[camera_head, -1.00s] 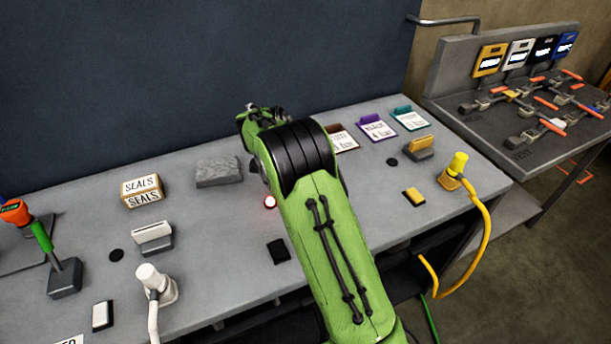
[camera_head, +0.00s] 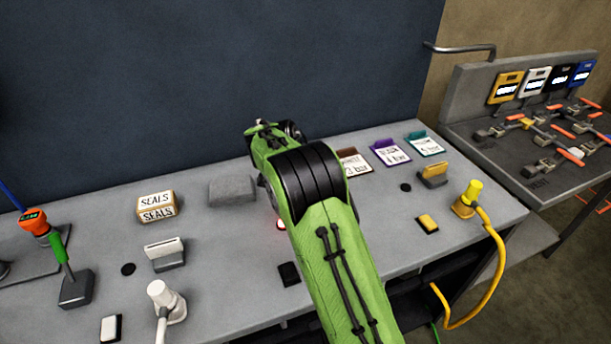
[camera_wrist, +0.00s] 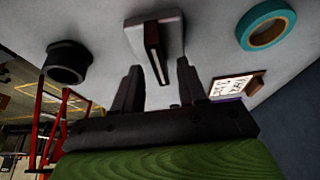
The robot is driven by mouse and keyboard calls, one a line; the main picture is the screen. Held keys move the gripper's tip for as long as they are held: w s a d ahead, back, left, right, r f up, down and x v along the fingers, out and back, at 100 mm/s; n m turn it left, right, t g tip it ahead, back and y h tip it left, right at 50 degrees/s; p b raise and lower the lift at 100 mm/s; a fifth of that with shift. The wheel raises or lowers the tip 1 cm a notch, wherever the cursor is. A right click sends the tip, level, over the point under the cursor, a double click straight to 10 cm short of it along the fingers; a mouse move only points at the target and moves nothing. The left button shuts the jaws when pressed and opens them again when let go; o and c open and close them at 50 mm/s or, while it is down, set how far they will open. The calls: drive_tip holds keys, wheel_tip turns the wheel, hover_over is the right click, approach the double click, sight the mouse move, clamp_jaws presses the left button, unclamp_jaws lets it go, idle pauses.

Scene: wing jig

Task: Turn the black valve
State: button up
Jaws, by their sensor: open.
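My gripper (camera_wrist: 158,78) is open and empty in the wrist view. Its two dark fingers point toward a grey slotted block with a dark plate (camera_wrist: 155,45) in it, on the bench. In the head view my green arm hides the gripper and this block.
The grey bench (camera_head: 220,260) carries a seals box (camera_head: 157,207), a white plug (camera_head: 166,300) and a yellow plug (camera_head: 468,198) with a hanging hose. In the wrist view, a black round fitting (camera_wrist: 68,64) is at left and a teal tape roll (camera_wrist: 267,25) at right.

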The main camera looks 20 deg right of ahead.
drive_tip(key=p+v, duration=0.4)
drive_tip(key=v, duration=0.9)
drive_tip(key=shift+f, duration=0.1)
